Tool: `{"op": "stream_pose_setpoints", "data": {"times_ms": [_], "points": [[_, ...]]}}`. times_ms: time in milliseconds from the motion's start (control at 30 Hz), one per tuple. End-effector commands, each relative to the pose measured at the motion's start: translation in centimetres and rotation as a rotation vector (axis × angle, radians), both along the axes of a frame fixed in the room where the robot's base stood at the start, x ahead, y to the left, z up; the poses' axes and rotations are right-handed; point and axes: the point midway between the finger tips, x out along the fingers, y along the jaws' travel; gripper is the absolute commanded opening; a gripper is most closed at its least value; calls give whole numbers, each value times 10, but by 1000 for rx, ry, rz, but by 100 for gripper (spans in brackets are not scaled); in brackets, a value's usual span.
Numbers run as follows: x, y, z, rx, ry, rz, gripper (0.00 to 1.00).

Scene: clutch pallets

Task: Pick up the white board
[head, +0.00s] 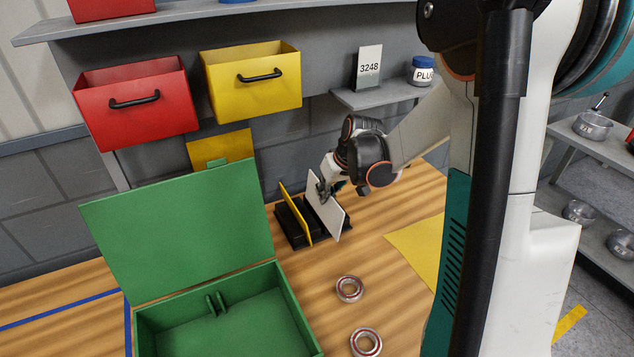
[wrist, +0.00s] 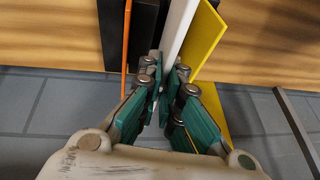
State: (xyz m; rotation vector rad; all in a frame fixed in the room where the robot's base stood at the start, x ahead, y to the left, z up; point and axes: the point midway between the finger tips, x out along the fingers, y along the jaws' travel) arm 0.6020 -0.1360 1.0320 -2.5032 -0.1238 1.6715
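The white board (head: 323,210) stands tilted in a black slotted rack (head: 289,232) on the wooden table, right of a thin yellow board (head: 295,211). In the wrist view the white board (wrist: 179,28) shows edge-on between my fingertips. My gripper (head: 333,188) is at the upper part of the board. In the wrist view my gripper (wrist: 167,72) has both fingers drawn in close on the two sides of the board, apparently touching it. The fingertips partly hide the contact.
A yellow panel (wrist: 207,38) and an orange edge (wrist: 127,42) flank the board closely. An open green box (head: 150,325) stands at the front left. Two metal rings (head: 349,289) lie in front. Red (head: 140,100) and yellow (head: 255,85) bins hang behind.

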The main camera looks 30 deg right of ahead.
Motion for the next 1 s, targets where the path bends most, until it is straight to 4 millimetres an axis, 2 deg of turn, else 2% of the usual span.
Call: {"op": "stream_pose_setpoints", "data": {"times_ms": [33, 200, 433, 633, 1000], "points": [[-15, -1, 0, 0, 0, -2, 0], [-57, 0, 0, 1, 0, -2, 0], [-96, 0, 0, 1, 0, -2, 0], [-111, 0, 0, 0, 0, -1, 0], [-114, 0, 0, 0, 0, 0, 0]]}}
